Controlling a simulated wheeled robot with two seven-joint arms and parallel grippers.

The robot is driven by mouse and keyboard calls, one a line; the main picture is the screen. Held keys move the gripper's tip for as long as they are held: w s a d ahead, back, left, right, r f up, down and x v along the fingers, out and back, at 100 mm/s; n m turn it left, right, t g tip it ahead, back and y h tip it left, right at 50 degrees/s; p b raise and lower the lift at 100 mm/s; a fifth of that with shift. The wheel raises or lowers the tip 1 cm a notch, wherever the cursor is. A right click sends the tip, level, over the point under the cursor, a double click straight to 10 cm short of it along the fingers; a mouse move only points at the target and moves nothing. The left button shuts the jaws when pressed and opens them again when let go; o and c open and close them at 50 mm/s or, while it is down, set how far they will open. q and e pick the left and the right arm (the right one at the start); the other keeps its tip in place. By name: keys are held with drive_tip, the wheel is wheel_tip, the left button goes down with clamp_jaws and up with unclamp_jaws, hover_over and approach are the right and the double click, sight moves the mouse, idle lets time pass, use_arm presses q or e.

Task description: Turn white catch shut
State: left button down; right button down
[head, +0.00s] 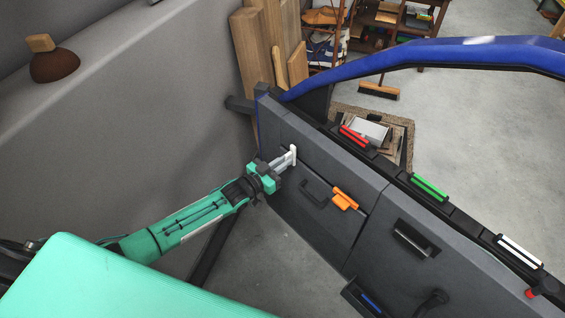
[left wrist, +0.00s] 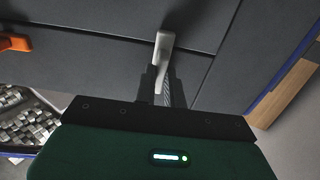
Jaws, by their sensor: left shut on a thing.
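The white catch (head: 292,154) sits on the dark grey inner panel of the car door (head: 375,186), near its left end. In the left wrist view the catch (left wrist: 164,42) stands upright against the panel. My left gripper (head: 277,167) reaches it from the left and is shut on its lower part. In the left wrist view my gripper's dark fingers (left wrist: 162,88) close around the catch's lower end, while its upper end shows above them. My right gripper is in neither view.
An orange catch (head: 345,199) and a dark handle (head: 316,196) are to the right on the panel. Red (head: 353,136), green (head: 429,187) and white (head: 519,251) bars lie along the door's top edge. A grey wall (head: 130,120) stands on the left.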

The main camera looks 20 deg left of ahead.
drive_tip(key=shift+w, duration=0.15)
use_arm(q)
drive_tip(key=c, duration=1.5)
unclamp_jaws()
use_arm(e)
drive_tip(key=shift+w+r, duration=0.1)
use_arm(q)
drive_tip(key=v, duration=1.3)
drive_tip(key=shift+s+a, duration=0.2)
drive_tip(key=shift+s, duration=0.15)
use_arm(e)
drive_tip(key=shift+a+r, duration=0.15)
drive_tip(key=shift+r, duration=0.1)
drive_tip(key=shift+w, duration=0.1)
